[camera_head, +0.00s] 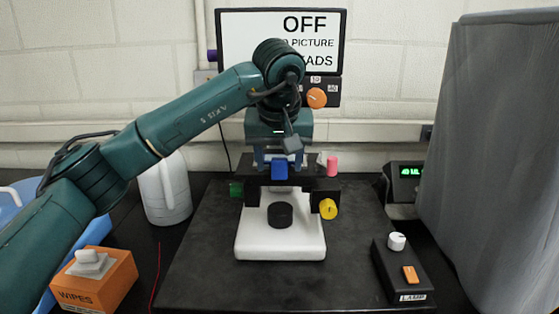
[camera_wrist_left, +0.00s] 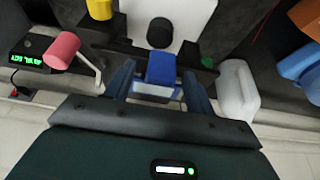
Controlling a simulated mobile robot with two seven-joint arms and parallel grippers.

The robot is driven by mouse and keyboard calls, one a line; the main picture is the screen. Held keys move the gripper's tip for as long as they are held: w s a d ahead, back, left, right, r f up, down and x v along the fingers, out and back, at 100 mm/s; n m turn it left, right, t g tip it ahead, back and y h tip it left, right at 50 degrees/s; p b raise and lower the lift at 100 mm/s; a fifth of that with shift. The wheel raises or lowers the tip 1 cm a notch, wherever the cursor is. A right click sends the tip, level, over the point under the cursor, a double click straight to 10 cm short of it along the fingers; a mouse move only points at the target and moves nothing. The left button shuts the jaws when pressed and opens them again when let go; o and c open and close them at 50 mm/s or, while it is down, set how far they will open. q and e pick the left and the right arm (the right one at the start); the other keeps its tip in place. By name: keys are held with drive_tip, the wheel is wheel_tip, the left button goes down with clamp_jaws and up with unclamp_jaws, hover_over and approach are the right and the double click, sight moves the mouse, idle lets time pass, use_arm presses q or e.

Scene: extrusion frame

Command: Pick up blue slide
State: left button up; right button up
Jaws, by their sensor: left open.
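The blue slide (camera_head: 280,170) shows as a small blue block at the dark crossbar of the stand, above the white base. In the left wrist view the blue slide (camera_wrist_left: 161,68) lies between my left gripper's two fingers, with a pale strip beside it. My left gripper (camera_head: 279,160) reaches down over it from above and behind. In the left wrist view the left gripper (camera_wrist_left: 158,76) is open, one finger on each side of the blue slide. I cannot tell whether either finger touches it. My right gripper is in no view.
A pink cylinder (camera_head: 332,166), a green knob (camera_head: 236,189) and a yellow knob (camera_head: 328,208) sit close around the slide. A black cylinder (camera_head: 280,214) stands on the white base (camera_head: 280,247). The screen (camera_head: 235,45) is behind my arm. A lamp box (camera_head: 402,272) is front right.

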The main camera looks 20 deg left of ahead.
use_arm(q)
drive_tip(key=shift+w+f, duration=0.1)
drive_tip(key=shift+f, duration=0.2)
drive_tip(key=c, duration=1.1)
drive_tip(key=shift+o, duration=0.2)
drive_tip(key=shift+r, duration=0.1)
